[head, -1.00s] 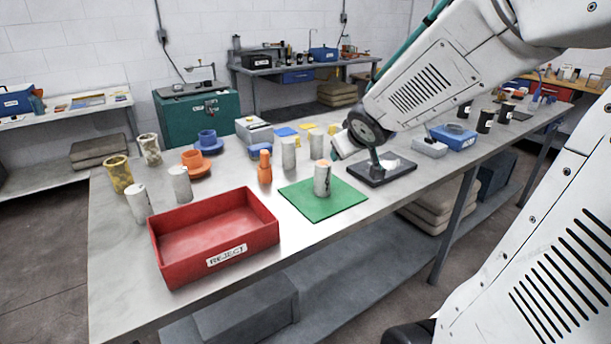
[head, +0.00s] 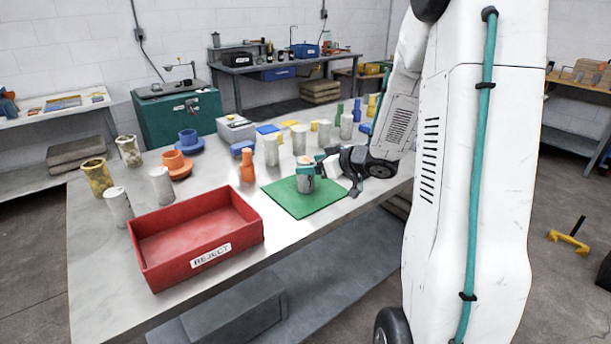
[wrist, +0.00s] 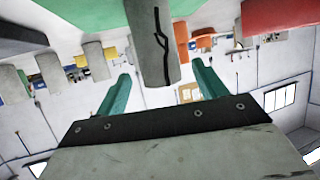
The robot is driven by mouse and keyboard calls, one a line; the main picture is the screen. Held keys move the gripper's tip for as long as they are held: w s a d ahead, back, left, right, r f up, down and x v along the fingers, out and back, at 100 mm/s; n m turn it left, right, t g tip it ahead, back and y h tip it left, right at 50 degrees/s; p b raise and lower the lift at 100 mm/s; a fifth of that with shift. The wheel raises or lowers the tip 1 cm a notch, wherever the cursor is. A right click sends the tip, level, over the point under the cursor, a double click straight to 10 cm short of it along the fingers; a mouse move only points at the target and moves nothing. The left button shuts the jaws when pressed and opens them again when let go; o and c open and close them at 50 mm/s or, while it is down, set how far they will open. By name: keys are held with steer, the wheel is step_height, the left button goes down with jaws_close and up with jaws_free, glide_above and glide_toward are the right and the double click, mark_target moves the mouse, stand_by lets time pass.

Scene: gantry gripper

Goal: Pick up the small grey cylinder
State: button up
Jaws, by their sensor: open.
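A small grey cylinder (head: 305,184) stands upright on a green mat (head: 290,206). A dark crack-like line runs down its side in the wrist view (wrist: 152,40). My gripper (head: 317,169) reaches in from the right, low over the mat, at the cylinder's upper part. In the wrist view its teal fingers (wrist: 160,78) are open, one on each side of the cylinder, with gaps showing between fingers and cylinder. That view appears upside down, with the mat at the top.
A red REJECT tray (head: 197,236) sits front left of the mat. An orange bottle-shaped piece (head: 247,168) stands left of the mat. Another grey cylinder (head: 271,150) stands behind it, and more cylinders stand at the left and back. The table's front edge is close.

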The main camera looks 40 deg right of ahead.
steer(key=shift+x, duration=1.5)
steer(key=c, duration=1.2)
steer(key=shift+c, duration=0.9)
steer(key=shift+r, duration=0.1)
